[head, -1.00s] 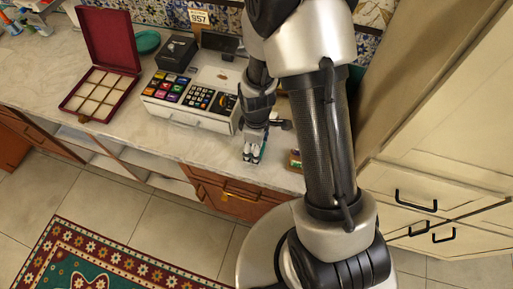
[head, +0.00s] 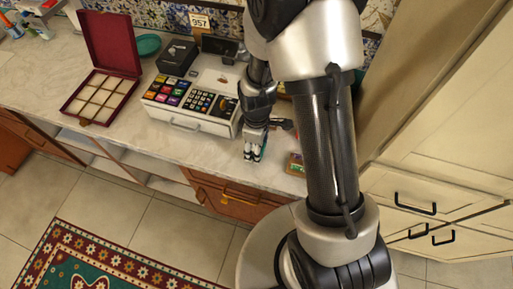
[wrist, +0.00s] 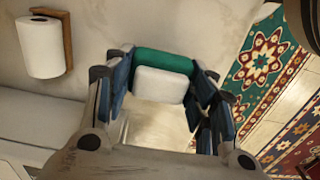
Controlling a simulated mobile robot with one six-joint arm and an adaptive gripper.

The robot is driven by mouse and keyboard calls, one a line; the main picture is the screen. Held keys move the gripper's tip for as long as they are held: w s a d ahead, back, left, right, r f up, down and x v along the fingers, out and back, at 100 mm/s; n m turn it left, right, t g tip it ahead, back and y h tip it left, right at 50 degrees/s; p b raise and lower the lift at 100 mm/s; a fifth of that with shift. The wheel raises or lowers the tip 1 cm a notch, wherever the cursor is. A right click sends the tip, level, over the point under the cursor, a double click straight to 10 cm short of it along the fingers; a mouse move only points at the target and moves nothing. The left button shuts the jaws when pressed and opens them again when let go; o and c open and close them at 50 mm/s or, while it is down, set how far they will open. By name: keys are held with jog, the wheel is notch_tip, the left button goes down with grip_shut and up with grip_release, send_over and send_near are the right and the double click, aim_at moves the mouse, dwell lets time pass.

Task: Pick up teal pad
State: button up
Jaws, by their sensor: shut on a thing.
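The teal pad (wrist: 163,62) shows in the wrist view between my fingers, with a white block-like part (wrist: 158,85) against its near side. I cannot tell whether the white part belongs to the pad. My gripper (wrist: 156,80) is shut on the teal pad, with blue-lined fingers at its left and right sides. In the head view my gripper (head: 252,154) points down at the counter's front edge, right of the register. There the pad is mostly hidden by the fingers, and its height above the counter is unclear.
A white register (head: 190,108) stands close left of my gripper. A small box (head: 296,164) sits close right. An open burgundy compartment box (head: 104,90), a teal dish (head: 148,45) and a black box (head: 177,57) are farther left. A paper roll (wrist: 45,47) shows in the wrist view.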

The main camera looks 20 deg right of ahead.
notch_tip(320, 180, up, 18)
jog(key=p, duration=0.5)
